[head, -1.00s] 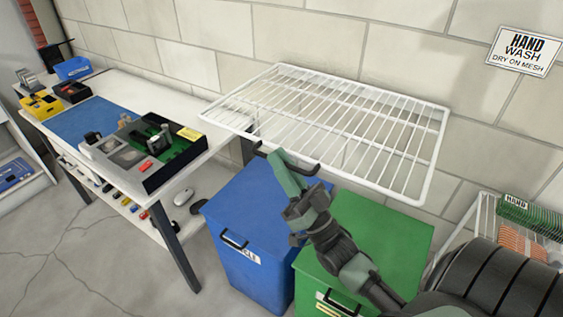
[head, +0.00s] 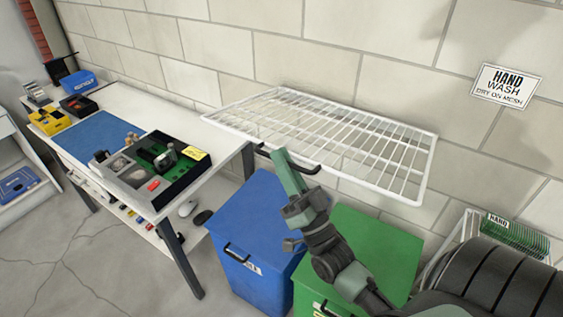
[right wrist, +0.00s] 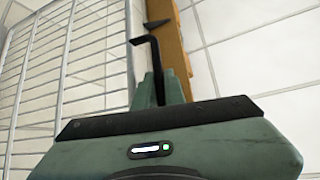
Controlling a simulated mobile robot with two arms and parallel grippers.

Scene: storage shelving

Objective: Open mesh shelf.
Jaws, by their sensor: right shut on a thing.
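The white wire mesh shelf (head: 428,172) stands out from the block wall, with its back edge along the wall. A black handle (head: 306,168) sits at its front edge. My right gripper (head: 280,154) is at this handle and shut on it. In the right wrist view, the fingers (right wrist: 157,92) meet the bent black handle (right wrist: 153,52), and the mesh shelf (right wrist: 128,60) lies to the left. Part of the handle is hidden by the fingers. My left gripper is out of view.
A blue bin (head: 243,222) and a green bin (head: 375,245) stand below the shelf. A white workbench (head: 215,137) with a parts tray (head: 155,172) is at left. A sign (head: 506,85) hangs on the wall at right. Floor (head: 80,265) is clear at front left.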

